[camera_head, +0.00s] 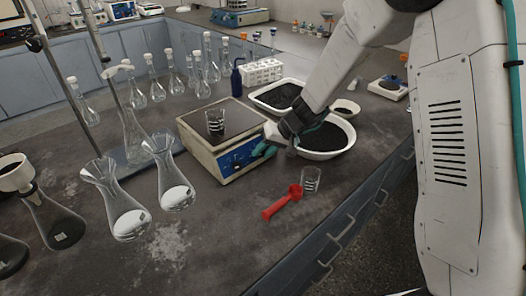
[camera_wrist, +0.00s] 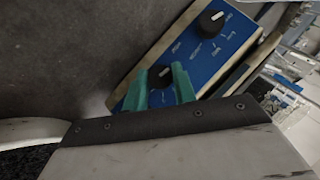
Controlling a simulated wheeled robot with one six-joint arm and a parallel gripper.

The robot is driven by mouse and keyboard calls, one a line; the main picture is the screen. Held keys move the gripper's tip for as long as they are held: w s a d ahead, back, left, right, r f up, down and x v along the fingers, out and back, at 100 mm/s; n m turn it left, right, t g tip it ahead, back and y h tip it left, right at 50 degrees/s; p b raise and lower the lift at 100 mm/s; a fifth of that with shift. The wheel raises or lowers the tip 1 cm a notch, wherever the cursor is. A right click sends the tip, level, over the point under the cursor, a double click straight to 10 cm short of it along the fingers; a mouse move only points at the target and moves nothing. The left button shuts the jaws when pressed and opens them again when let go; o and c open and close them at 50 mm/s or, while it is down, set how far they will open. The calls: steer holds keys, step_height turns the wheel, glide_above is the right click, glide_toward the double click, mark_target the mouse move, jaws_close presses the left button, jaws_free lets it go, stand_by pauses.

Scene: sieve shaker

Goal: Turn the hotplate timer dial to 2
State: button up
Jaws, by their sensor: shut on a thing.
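The hotplate (camera_head: 225,135) is a cream box with a dark top and a blue front panel, standing on the bench in the head view. In the wrist view the blue panel (camera_wrist: 190,55) carries two black dials. One dial (camera_wrist: 211,21) is free at the upper right. The other, nearer dial (camera_wrist: 160,75) sits between the green fingertips of my gripper (camera_wrist: 163,82), which is shut on it. In the head view my gripper (camera_head: 264,148) is at the right end of the panel. The panel's lettering and the dial setting are too small to read.
A glass beaker (camera_head: 215,123) stands on the hotplate. A white bowl of dark grains (camera_head: 345,148) is close to the right of my gripper. Several flasks stand at left.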

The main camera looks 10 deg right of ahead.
steer(key=m+y, duration=0.3)
steer(key=shift+d+f, duration=0.2)
steer(key=shift+d, duration=0.05)
steer(key=m+y, duration=0.1)
steer(key=m, duration=0.1)
steer(key=m+y, duration=0.2)
steer(key=shift+d+f+y, duration=0.1)
steer(key=shift+f+y, duration=0.1)
steer(key=shift+y, duration=0.1)
stand_by(0.4)
steer(key=o, duration=1)
steer(key=shift+t, duration=0.3)
steer(key=shift+o, duration=0.8)
steer(key=r, duration=0.3)
steer(key=shift+s+r, duration=0.3)
steer(key=shift+s, duration=0.1)
steer(key=s+d, duration=0.1)
steer(key=s, duration=0.4)
steer(key=s+r, duration=0.1)
steer(key=s, duration=0.4)
steer(key=s+d, duration=0.1)
steer(key=s, duration=0.4)
steer(key=shift+d+r, duration=0.2)
steer(key=shift+d, duration=0.15)
steer(key=shift+c, duration=0.8)
